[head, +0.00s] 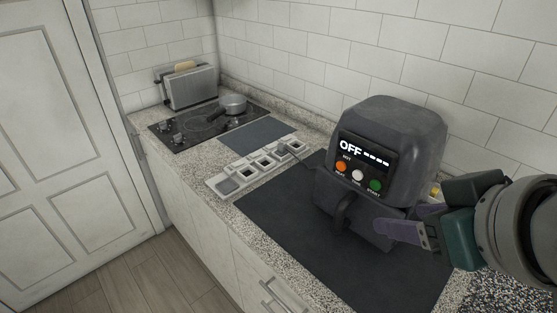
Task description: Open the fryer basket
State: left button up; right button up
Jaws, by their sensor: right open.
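A dark grey air fryer (402,140) stands on a dark mat (285,225) on the counter. Its display reads OFF, with orange, white and green buttons below. The fryer basket (325,195) is at the lower front, with a dark handle (343,210) standing out from it. Whether the basket is fully closed is hard to tell. My right gripper (420,222) comes in from the right and is open, with purple fingers close to the right side of the basket. It holds nothing, and contact with the basket cannot be made out. My left gripper is not in view.
A white tray (210,184) with several square compartments lies left of the fryer. Behind it are a dark mat (255,134), a cooktop (163,135) with a small pot (233,104), and a toaster (192,89). The tiled wall is close behind the fryer.

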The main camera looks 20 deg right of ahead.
jog(key=w+d+f+m+t+h+b, duration=0.1)
jog(key=w+d+f+t+b, duration=0.15)
jog(key=f+b, duration=0.55)
jog(key=w+d+f+t+h+b, duration=0.1)
jog(key=w+d+f+t+b, duration=0.1)
jog(key=w+f+b, duration=0.4)
jog(key=t+b, duration=0.5)
jog(key=b, duration=1.4)
send_near(341, 219)
jog(key=w, duration=0.1)
jog(key=shift+g+y, duration=0.25)
jog(key=shift+y, duration=0.05)
jog(key=w, duration=0.3)
jog(key=w+d+b, duration=0.1)
jog(key=w, duration=0.2)
jog(key=w+d, duration=0.1)
jog(key=w, duration=0.3)
jog(key=shift+d+r, duration=0.25)
jog(key=shift+r, duration=0.05)
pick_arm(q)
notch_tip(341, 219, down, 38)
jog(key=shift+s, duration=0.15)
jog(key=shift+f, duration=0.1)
pick_arm(e)
jog(key=shift+c, duration=0.2)
grip_shut()
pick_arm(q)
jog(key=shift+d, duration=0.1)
